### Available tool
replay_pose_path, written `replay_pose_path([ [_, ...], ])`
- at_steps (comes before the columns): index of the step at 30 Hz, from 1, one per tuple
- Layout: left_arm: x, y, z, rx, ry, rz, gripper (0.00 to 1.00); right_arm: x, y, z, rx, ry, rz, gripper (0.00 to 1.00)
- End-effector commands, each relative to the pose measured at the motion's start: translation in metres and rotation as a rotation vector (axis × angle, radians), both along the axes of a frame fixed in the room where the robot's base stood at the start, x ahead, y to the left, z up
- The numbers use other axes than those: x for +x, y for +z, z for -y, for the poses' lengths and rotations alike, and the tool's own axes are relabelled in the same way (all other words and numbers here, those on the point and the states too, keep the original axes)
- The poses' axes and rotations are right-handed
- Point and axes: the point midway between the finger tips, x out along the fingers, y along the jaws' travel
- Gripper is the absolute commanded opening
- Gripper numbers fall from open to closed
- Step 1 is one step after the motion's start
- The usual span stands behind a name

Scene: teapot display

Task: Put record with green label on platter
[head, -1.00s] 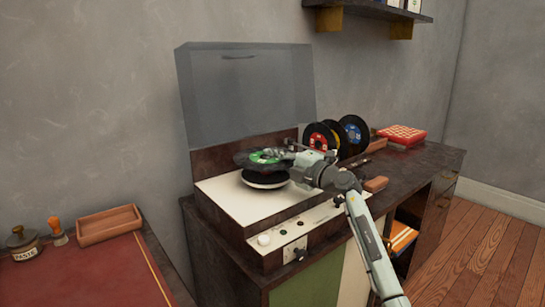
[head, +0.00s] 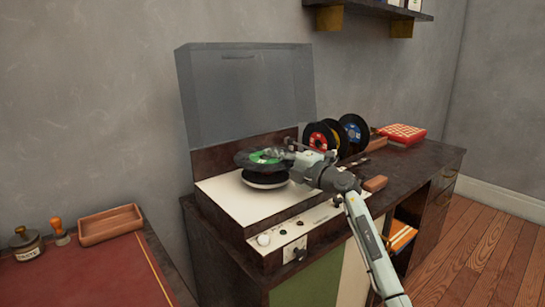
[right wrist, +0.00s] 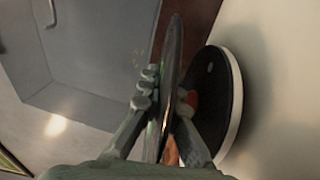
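The record with the green label (head: 262,157) is held above the platter, roughly level with a slight tilt. My right gripper (head: 285,154) is shut on its right edge. In the right wrist view the record (right wrist: 173,60) shows edge-on between the two fingers (right wrist: 165,103). The black-topped platter (head: 264,180) with a pale rim sits on the cream deck of the record player, under the record and apart from it. The platter also shows in the right wrist view (right wrist: 222,105), with a small light spot near its upper part. My left gripper is not in view.
The player's clear lid (head: 245,95) stands open behind the platter. Records with red, yellow and blue labels (head: 353,133) stand upright to the right. A red-and-white box (head: 402,134) lies farther right. A desk with a brown tray (head: 110,224) is at the left.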

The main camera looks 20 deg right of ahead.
Motion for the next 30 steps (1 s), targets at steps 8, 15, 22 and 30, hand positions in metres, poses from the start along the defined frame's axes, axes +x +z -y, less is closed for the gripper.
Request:
replay_pose_path([
  [8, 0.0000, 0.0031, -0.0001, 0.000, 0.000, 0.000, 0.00, -0.0001, 0.0011, 0.0001, -0.001, 0.000, 0.000, 0.00],
  [15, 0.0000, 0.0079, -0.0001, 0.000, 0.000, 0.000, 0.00, 0.0000, 0.0011, 0.0002, 0.000, -0.001, 0.000, 0.00],
  [22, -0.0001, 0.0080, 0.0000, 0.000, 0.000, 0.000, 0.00, -0.0001, 0.0002, 0.0003, 0.000, -0.001, 0.001, 0.00],
  [30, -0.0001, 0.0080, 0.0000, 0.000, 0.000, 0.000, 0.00, 0.0000, 0.0004, 0.0002, 0.000, 0.000, 0.001, 0.28],
])
